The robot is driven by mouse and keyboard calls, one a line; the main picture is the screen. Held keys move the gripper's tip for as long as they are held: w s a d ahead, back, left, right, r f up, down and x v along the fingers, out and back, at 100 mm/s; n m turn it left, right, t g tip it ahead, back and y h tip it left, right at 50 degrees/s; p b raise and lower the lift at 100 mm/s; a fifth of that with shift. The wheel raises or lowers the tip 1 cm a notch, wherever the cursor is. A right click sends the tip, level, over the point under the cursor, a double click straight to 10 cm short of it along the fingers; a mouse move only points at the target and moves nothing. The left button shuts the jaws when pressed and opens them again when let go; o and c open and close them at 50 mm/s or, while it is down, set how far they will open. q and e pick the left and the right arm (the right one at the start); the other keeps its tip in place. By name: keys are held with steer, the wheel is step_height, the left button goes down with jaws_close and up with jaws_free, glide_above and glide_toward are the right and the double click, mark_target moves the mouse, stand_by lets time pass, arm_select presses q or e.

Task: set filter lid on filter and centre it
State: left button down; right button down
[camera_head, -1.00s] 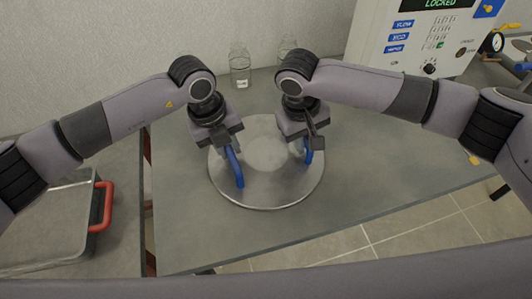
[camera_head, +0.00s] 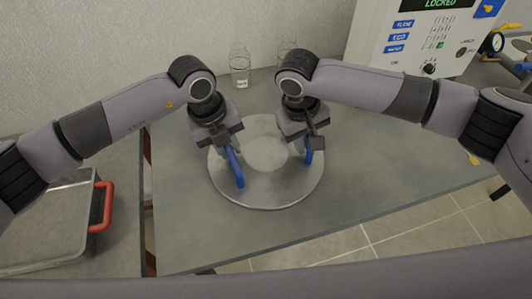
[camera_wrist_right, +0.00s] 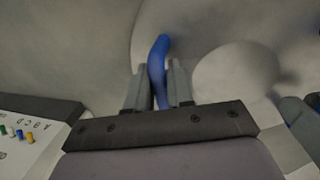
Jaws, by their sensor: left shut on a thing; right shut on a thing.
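The filter lid (camera_head: 262,188) is a round, grey metal disc with two blue handles, in the middle of the head view. My left gripper (camera_head: 228,150) is shut on the left blue handle (camera_head: 235,168). My right gripper (camera_head: 306,142) is shut on the right blue handle (camera_head: 309,156). In the right wrist view, the blue handle (camera_wrist_right: 158,60) stands between the two fingers of my right gripper (camera_wrist_right: 159,85). The filter cannot be made out; the lid covers what lies beneath it, and I cannot tell whether they touch.
The lid is over a grey table (camera_head: 365,180). Two glass bottles (camera_head: 240,68) stand at the back by the wall. A white control box (camera_head: 410,40) reading LOCKED is at back right. A metal case (camera_head: 50,225) with a red handle (camera_head: 102,207) is at left.

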arm_select(q)
steer(key=shift+w+r, duration=0.1)
steer(key=shift+r, duration=0.1)
arm_select(e)
steer(key=shift+w+r, duration=0.1)
steer(key=shift+r, duration=0.1)
